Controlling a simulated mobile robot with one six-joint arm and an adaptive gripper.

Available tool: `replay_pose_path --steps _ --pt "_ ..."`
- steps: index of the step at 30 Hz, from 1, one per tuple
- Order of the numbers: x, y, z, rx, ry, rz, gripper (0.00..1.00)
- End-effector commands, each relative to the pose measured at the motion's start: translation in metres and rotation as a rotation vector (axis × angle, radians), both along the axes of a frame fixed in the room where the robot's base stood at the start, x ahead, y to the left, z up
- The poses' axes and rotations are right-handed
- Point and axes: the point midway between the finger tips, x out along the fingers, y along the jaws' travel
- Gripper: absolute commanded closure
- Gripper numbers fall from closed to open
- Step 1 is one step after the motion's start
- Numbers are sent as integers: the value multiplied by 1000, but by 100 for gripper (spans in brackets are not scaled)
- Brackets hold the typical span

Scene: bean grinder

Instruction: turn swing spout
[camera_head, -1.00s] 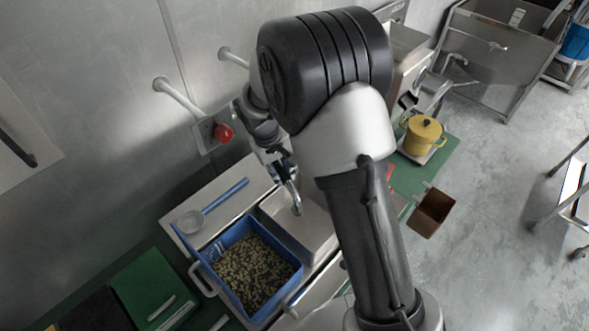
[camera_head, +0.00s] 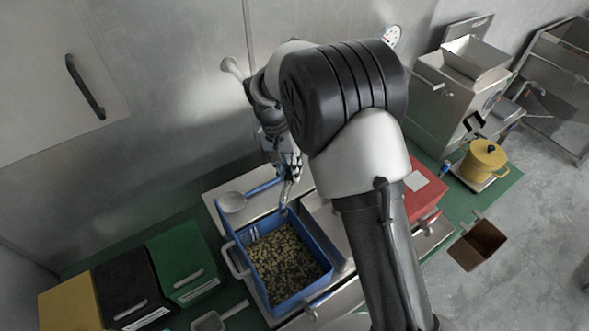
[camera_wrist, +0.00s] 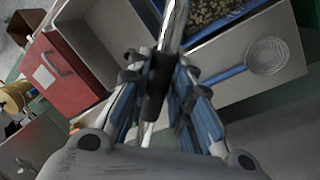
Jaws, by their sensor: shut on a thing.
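The swing spout (camera_wrist: 172,25) is a shiny metal tube that runs up between my fingers in the wrist view. My gripper (camera_wrist: 158,75) is shut on it, with a dark pad or sleeve showing between the fingers. In the head view my gripper (camera_head: 290,168) is in front of the wall, partly behind my own arm. The spout's lower end (camera_head: 285,195) shows below it, near the far edge of the blue bin (camera_head: 300,297). The bin holds beans.
A steel basin (camera_head: 325,215) is right of the bin. A strainer (camera_head: 231,202) with a blue handle lies behind the bin. A red box (camera_head: 425,190), yellow pot (camera_head: 484,157) and brown bin (camera_head: 477,245) stand to the right. Green, black and yellow boxes (camera_head: 80,305) stand left.

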Motion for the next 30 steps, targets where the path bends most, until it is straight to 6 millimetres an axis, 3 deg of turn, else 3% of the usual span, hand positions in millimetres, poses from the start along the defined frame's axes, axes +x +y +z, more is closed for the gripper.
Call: replay_pose_path --steps 9,10,18,30 --pt "0 0 0 1 -2 -2 100" --pt "1 0 0 1 -2 -2 79" --pt "0 0 0 1 -1 -1 61" --pt "1 1 5 1 -3 -1 60"
